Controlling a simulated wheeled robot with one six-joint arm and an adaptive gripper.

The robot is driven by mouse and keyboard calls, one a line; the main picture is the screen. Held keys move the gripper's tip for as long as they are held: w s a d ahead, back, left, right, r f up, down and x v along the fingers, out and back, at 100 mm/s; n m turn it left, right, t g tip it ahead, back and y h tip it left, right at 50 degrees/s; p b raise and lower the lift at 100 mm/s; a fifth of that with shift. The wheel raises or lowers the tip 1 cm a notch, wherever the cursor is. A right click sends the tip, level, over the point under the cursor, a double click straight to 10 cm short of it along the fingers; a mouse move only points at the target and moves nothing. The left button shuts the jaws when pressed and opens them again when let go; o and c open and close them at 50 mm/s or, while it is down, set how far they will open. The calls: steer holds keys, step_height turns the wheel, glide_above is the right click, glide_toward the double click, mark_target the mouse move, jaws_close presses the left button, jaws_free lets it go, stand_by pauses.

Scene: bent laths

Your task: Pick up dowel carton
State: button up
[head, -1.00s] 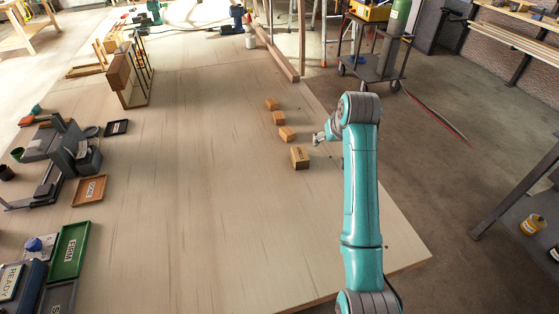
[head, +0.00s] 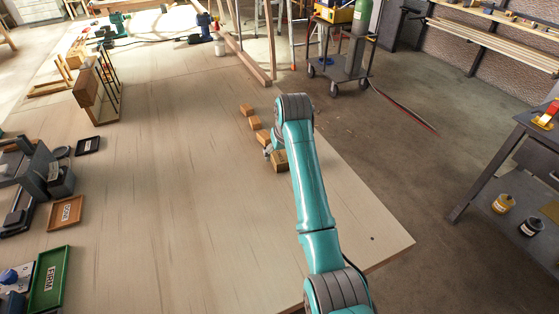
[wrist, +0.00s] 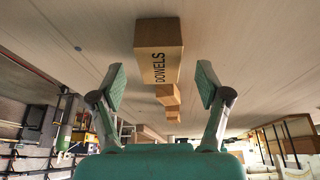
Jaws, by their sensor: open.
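The dowel carton (head: 280,163) is a small tan box near the right edge of the large wooden table. In the wrist view the carton (wrist: 158,50), with the word DOWELS on one face, shows ahead between my fingers. My gripper (wrist: 161,84) is open, with one green-padded finger on each side of the carton's line and nothing held. In the head view my gripper (head: 267,152) is at the carton's upper left, partly hidden by my arm. I cannot tell whether it touches the carton.
Several similar tan boxes (head: 255,122) stand in a row behind the carton. A green tray (head: 65,262), a brown tray (head: 66,225) and a dark tray (head: 88,145) lie on the left. The table's middle is clear. A wheeled cart (head: 340,72) stands beyond the table.

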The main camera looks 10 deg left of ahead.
steer(key=shift+x, duration=1.5)
steer(key=c, duration=1.3)
